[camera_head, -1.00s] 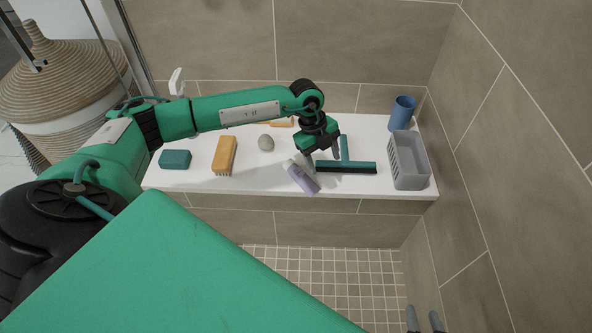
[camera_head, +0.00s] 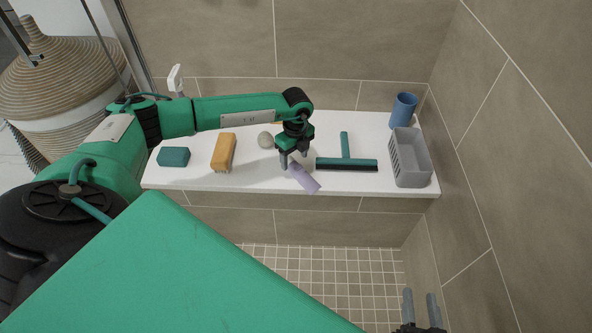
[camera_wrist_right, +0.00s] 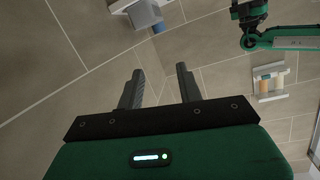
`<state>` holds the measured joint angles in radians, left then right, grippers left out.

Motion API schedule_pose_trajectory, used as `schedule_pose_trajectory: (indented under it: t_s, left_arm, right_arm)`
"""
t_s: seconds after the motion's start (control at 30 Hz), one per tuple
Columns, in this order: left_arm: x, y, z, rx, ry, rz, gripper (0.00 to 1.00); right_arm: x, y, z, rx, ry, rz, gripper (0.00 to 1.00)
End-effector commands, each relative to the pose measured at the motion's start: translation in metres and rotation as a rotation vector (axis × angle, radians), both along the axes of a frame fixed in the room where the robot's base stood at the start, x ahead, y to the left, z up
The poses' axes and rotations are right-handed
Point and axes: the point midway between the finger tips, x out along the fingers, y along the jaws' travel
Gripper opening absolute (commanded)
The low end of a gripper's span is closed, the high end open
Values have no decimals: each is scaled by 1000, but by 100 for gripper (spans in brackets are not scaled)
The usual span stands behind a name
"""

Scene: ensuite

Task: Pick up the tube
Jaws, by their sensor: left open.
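A lavender tube (camera_head: 304,179) lies slanted on the white ledge, its lower end at the front edge. Its upper end is close to my left gripper and partly hidden by it. My left gripper (camera_head: 293,161) is open, fingers pointing down, just above and at the tube's upper end. I cannot tell whether a finger touches it. My right gripper (camera_head: 421,304) is at the bottom right of the head view, away from the ledge. In the right wrist view its two fingers (camera_wrist_right: 159,84) are apart with nothing between them.
On the ledge (camera_head: 200,183) a teal-and-black squeegee (camera_head: 346,164) lies right of the tube. A grey basket (camera_head: 410,158) and blue cup (camera_head: 403,110) stand at the right end. A grey stone (camera_head: 265,140), orange brush (camera_head: 223,152) and teal block (camera_head: 173,157) lie to the left.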

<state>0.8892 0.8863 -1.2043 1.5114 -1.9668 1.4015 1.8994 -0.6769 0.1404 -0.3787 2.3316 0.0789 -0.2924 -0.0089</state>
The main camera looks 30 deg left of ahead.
Motion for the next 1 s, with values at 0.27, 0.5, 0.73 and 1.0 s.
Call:
schedule_pose_trajectory:
  t_s: [0.27, 0.5, 0.73, 1.0]
  left_arm:
    - [4, -4, -35, 0, 2, -1, 62]
    - [4, -4, -47, -1, 0, -2, 62]
    - [4, -4, -47, -2, 0, -2, 56]
    - [4, -4, -47, -2, 0, -1, 6]
  right_arm:
    - [24, -11, 42, 54, -227, -49, 36]
    - [30, -15, 61, 77, -317, -68, 36]
    - [30, -15, 61, 77, -317, -68, 36]
    - [30, -15, 61, 77, -317, -68, 36]
